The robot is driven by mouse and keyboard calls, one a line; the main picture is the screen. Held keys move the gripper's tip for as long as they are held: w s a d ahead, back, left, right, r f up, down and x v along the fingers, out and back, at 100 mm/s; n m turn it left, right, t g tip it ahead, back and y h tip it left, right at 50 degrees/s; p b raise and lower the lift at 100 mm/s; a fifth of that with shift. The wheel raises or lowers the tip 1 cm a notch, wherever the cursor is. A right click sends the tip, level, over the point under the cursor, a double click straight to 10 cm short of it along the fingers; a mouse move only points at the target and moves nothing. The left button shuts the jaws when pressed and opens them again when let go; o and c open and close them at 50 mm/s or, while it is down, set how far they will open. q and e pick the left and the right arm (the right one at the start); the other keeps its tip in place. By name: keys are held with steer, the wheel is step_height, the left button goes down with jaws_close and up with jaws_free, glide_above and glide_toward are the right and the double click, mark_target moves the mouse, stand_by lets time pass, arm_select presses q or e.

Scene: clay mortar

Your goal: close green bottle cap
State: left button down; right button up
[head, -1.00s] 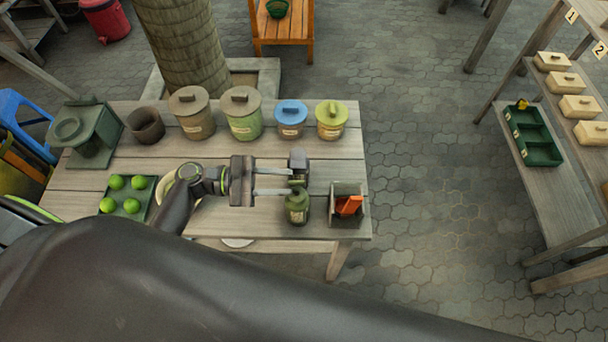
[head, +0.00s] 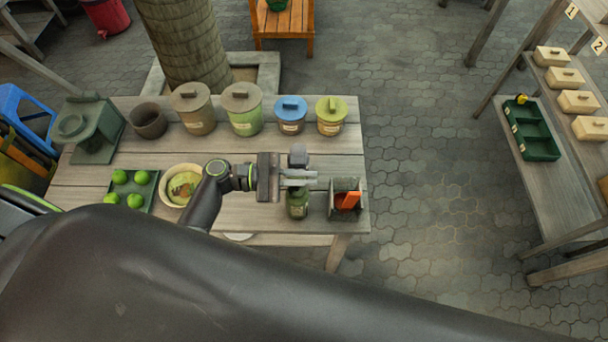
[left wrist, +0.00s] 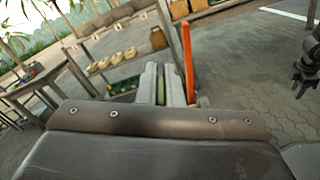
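The dark green bottle (head: 298,207) stands upright near the table's front edge, left of a small holder. My left gripper (head: 300,178) reaches in from the left, and its fingers lie level across the bottle's top. The fingers are close together, and in the left wrist view (left wrist: 160,88) a narrow olive-green strip shows between them. They look shut on the bottle's cap. The cap is mostly hidden by the fingers, so how it sits on the neck cannot be told. A dark mechanical part (left wrist: 306,68) at the right edge of the left wrist view may be my right gripper.
The holder (head: 338,212) with an orange item (head: 348,201) is close on the right. A grey block (head: 298,155) shows just behind the fingers. Lidded jars, including a blue one (head: 290,116), line the back. A bowl (head: 181,184) and a tray of green fruit (head: 147,193) are left.

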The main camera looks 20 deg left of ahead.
arm_select(q)
steer(key=shift+f, duration=0.1)
steer(key=m+b, duration=0.1)
steer(key=s+m+b, duration=0.1)
steer(key=shift+d+f+b, duration=0.15)
steer(key=shift+f+b, duration=0.2)
steer(key=shift+f, duration=0.05)
steer(key=shift+s+d+f+m+b, duration=0.1)
steer(key=shift+s+f+m+b, duration=0.45)
steer(key=shift+m+b, duration=1.5)
steer(key=shift+s+d+f+m+b, duration=0.2)
steer(key=shift+f+m+b, duration=0.6)
steer(key=shift+m+b, duration=1.2)
steer(key=shift+s+f+m+b, duration=0.55)
steer(key=shift+m+b, duration=0.9)
steer(key=shift+b, duration=1.2)
steer(key=shift+w, duration=0.1)
steer(key=shift+f, duration=0.1)
steer(key=c, duration=1.6)
jaws_free()
